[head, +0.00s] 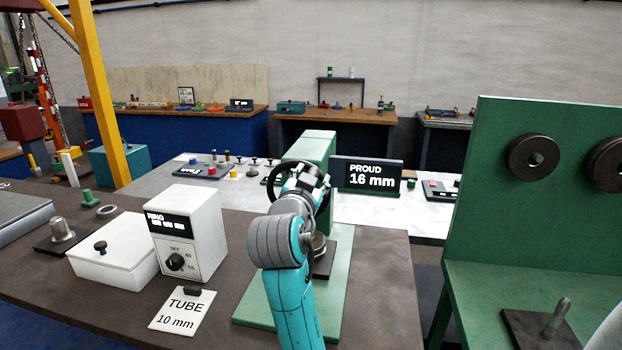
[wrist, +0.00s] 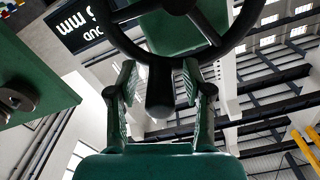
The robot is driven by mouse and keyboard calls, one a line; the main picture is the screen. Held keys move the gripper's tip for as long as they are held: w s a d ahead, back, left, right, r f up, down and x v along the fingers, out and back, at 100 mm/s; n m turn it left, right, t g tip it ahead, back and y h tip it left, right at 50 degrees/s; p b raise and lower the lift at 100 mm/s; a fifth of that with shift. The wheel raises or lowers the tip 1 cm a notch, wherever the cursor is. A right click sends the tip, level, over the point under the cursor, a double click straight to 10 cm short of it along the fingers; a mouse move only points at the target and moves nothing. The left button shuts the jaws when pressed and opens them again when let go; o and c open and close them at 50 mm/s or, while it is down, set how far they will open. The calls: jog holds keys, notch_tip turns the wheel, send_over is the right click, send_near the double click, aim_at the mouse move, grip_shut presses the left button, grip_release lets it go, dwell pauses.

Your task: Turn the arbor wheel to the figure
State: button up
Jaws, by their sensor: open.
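The arbor wheel (head: 270,185) is a black ring on the green arbor press (head: 318,150), partly hidden behind my arm in the head view. In the wrist view, the black rim and spokes of the wheel (wrist: 232,38) fill the top. A dark handle (wrist: 160,92) on it points toward me. My gripper (wrist: 160,85) is open, with one finger on each side of this handle; gaps show, and I cannot tell whether either finger touches. A display (head: 367,175) beside the press reads "PROUD 16 mm". A white card (head: 182,311) reads "TUBE 10 mm".
A white box with a dial (head: 188,233) and a lidded white box (head: 112,251) stand left of the press. A green machine with dark rollers (head: 545,190) stands at right. Benches with small items line the back wall.

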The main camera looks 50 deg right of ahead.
jog(key=v, duration=1.2)
jog(key=shift+f, duration=0.1)
jog(key=w+a+f+n+t+y, duration=0.1)
jog(key=a+f+n+t+y, duration=0.2)
jog(key=f, duration=0.4)
jog(key=w+a+f+n+t+y, duration=0.1)
jog(key=a+f+n+t, duration=0.1)
jog(key=f+n, duration=0.45)
jog(key=s+a+f+n+t+y, duration=0.1)
jog(key=s+a+f+n+y, duration=0.25)
jog(key=f, duration=0.35)
jog(key=s+a+f+n+t+y, duration=0.1)
jog(key=s+a+f+n+y, duration=0.2)
jog(key=f, duration=0.5)
jog(key=s+a+f+y, duration=0.2)
jog(key=s+a+f, duration=0.15)
jog(key=s, duration=0.35)
jog(key=s+a+f+y, duration=0.2)
jog(key=s+f, duration=0.2)
jog(key=s, duration=0.3)
jog(key=s+a+g+y, duration=0.1)
jog(key=s, duration=1.4)
jog(key=shift+a+r, duration=0.2)
jog(key=shift+a, duration=0.15)
